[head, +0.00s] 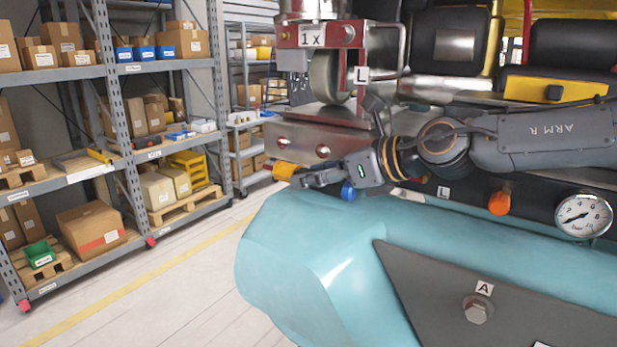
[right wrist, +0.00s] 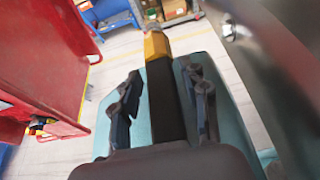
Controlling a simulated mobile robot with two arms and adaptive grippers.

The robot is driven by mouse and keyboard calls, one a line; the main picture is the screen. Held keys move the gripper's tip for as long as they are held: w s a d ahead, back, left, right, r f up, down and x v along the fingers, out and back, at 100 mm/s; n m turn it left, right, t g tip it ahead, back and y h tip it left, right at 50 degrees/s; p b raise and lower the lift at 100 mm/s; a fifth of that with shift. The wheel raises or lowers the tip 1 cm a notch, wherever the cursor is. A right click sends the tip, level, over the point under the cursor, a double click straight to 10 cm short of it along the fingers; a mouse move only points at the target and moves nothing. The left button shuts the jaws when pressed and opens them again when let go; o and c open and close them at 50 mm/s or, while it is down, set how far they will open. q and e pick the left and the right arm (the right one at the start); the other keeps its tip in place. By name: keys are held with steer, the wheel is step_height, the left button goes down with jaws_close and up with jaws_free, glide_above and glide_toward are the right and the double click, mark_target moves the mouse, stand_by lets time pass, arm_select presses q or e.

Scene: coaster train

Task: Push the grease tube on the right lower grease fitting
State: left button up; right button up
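My right gripper (head: 308,179) is at the front of the machine, left of centre in the head view. The tube, which I take for the grease tube, has a dark body and an orange-yellow end (head: 286,171) that sticks out past the fingers to the left. In the right wrist view the dark body (right wrist: 165,100) lies between the two fingers (right wrist: 163,95), along the gripper's axis; the fingers look closed on it, though contact is not sharp. I cannot make out a lower grease fitting with certainty. My left gripper is not in view.
Two "L" labels (head: 361,74) (head: 443,192) mark the machine. An orange knob (head: 500,203) and pressure gauge (head: 584,216) sit right of the gripper. A blue knob (head: 348,191) is just below it. A teal rounded body (head: 310,250) fills the foreground. Shelves (head: 130,68) stand left, beyond open floor.

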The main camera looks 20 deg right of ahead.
jaws_close()
steer(key=shift+r, duration=0.1)
